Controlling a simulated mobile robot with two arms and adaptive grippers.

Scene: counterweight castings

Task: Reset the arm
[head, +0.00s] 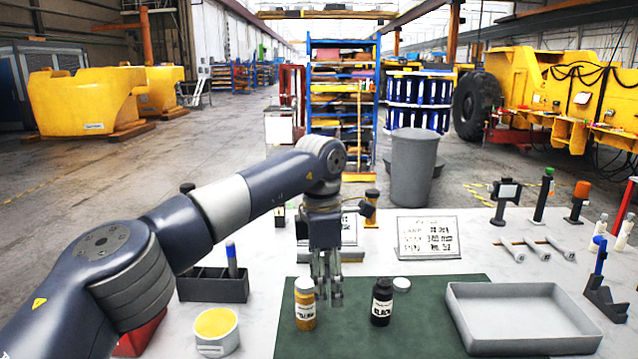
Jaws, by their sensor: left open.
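My left arm comes in from the left and reaches over the table. My left gripper (328,290) points down over the green mat (420,330), open and with nothing seen between its fingers. I cannot tell whether the fingertips touch the mat. My right gripper is not in view.
A grey tray (462,318) stands empty at the right. A dark holder (212,286) with a blue-topped marker and a yellow-topped tub (216,331) are at the left. A sign (428,236), small stands and several bolts are at the back.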

